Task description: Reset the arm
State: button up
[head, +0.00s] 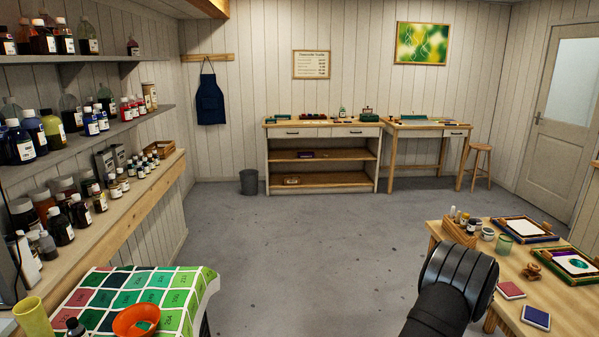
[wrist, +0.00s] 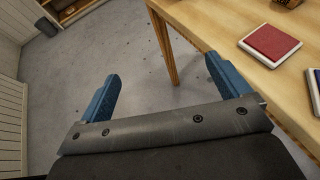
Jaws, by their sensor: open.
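My gripper (wrist: 162,85) shows in the wrist view with its two blue fingers wide apart and nothing between them. It is over the grey floor (wrist: 75,75), beside the left edge of the wooden table (wrist: 190,20). In the head view my dark arm is at the lower right, in front of that table's left side, and the fingers are hidden there.
The table holds a red pad (head: 511,289), a blue pad (head: 536,317), framed pieces (head: 522,229) and a crate (head: 459,232). At left are an orange bowl (head: 135,319) on a patterned cloth (head: 95,298) and bottle shelves (head: 90,136). The middle floor is clear.

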jog(key=w+a+n+y, duration=0.2)
jog(key=w+a, duration=0.1)
jog(key=a, duration=0.9)
jog(key=w+a+f+n+y, duration=0.1)
jog(key=w+a+n+y, duration=0.1)
jog(key=a, duration=1.1)
jog(key=w+a+f+n+t+y, duration=0.1)
jog(key=w+a+y, duration=0.3)
jog(key=a, duration=0.9)
jog(key=shift+w+a+f+n, duration=0.25)
jog(key=shift+w+n, duration=0.65)
jog(key=shift+w, duration=0.1)
jog(key=shift+o, duration=0.7)
